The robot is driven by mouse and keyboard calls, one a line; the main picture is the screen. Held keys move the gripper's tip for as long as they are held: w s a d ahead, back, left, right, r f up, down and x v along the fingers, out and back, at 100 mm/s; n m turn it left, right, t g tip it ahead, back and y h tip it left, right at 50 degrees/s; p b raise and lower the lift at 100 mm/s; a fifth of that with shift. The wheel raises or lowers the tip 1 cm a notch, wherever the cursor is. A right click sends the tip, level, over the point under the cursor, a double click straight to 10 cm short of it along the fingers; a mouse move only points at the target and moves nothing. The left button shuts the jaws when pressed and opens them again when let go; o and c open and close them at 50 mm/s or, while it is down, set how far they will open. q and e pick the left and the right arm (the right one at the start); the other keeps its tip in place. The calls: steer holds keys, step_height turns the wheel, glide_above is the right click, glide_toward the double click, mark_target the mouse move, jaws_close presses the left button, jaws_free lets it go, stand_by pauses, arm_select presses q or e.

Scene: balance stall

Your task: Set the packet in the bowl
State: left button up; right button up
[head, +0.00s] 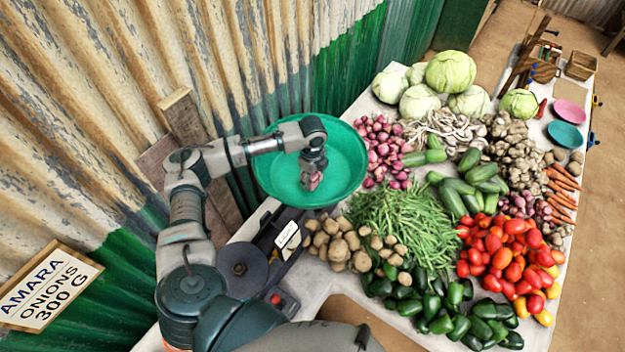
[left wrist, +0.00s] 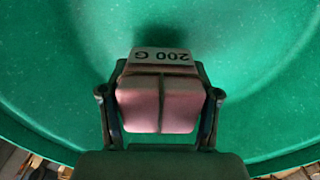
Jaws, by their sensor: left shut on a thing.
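The green bowl (head: 345,150) sits on the scale at the left end of the table. My left gripper (head: 312,178) reaches over the bowl, pointing down into it, and is shut on a small packet (head: 311,183). In the left wrist view the pinkish packet (left wrist: 160,104) with a white "200 G" label is between the two fingers (left wrist: 160,110), with the green bowl (left wrist: 50,80) filling the background. I cannot tell whether the packet touches the bowl's floor. My right gripper is not in view.
The dark scale (head: 262,238) stands under the bowl. Onions (head: 385,150), potatoes (head: 345,243) and green beans (head: 405,222) lie close to the bowl's right side. A corrugated wall (head: 240,60) rises behind it. A sign (head: 45,285) reads "AMARA ONIONS 300 G".

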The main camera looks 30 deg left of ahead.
arm_select(q)
steer(key=shift+a+f, duration=0.2)
steer(key=shift+f, duration=0.95)
steer(key=shift+a+f, duration=0.1)
steer(key=shift+a, duration=0.15)
steer(key=o, duration=1.2)
steer(key=shift+o, duration=0.4)
steer(key=shift+d, duration=0.1)
steer(key=shift+d+r, duration=0.2)
steer(key=shift+r, duration=0.1)
steer(key=r, duration=0.5)
steer(key=r+b, duration=0.1)
steer(key=r, duration=0.4)
steer(key=shift+a+r, duration=0.2)
steer(key=shift+r, duration=0.1)
steer(key=shift+d+r, duration=0.1)
steer(key=shift+r, duration=0.4)
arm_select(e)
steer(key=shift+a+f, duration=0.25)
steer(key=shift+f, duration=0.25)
arm_select(q)
steer(key=shift+f, duration=0.1)
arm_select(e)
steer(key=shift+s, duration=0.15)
